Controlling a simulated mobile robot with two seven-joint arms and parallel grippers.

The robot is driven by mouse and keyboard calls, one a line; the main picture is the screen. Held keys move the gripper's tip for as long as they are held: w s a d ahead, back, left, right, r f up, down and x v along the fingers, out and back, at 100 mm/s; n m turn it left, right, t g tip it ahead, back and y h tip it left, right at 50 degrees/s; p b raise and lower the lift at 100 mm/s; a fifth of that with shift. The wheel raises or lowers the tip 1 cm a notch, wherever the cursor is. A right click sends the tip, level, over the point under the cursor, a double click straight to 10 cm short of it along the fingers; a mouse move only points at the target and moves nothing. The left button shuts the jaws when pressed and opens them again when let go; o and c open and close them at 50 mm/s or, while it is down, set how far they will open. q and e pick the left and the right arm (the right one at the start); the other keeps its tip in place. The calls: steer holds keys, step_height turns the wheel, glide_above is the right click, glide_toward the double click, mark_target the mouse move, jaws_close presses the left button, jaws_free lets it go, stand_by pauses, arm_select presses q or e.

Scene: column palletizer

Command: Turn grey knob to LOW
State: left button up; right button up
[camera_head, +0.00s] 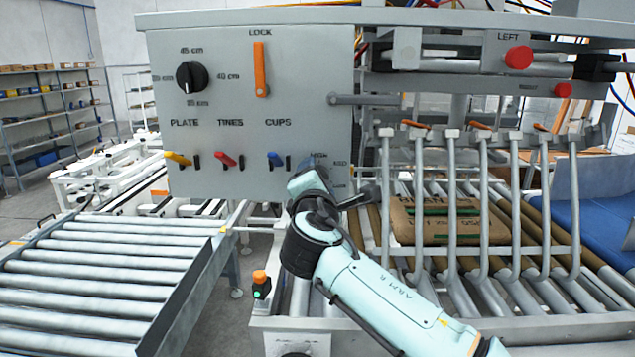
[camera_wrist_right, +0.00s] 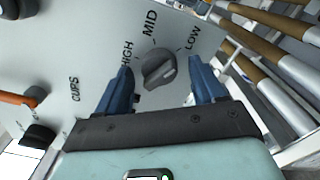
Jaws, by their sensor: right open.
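The grey knob (camera_wrist_right: 158,68) shows in the right wrist view, on the light grey control panel (camera_wrist_right: 75,42), with the labels HIGH, MID and LOW around its upper side. I cannot tell for sure which label its raised grip points to. My right gripper (camera_wrist_right: 161,74) is open, with one blue finger on each side of the knob. A gap shows between each finger and the knob, and the gripper is not closed on it. In the head view my right arm reaches the panel's (camera_head: 220,110) lower right corner and hides the knob. My left gripper is not in view.
The panel also bears a black dial (camera_head: 191,77), an orange LOCK lever (camera_head: 260,70) and yellow, red and blue levers (camera_head: 226,159). A roller conveyor (camera_head: 100,270) stands at left.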

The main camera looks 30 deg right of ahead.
steer(key=b+v, duration=0.2)
steer(key=v, duration=1.1)
steer(key=shift+s+a+b, duration=0.15)
steer(key=shift+b, duration=0.15)
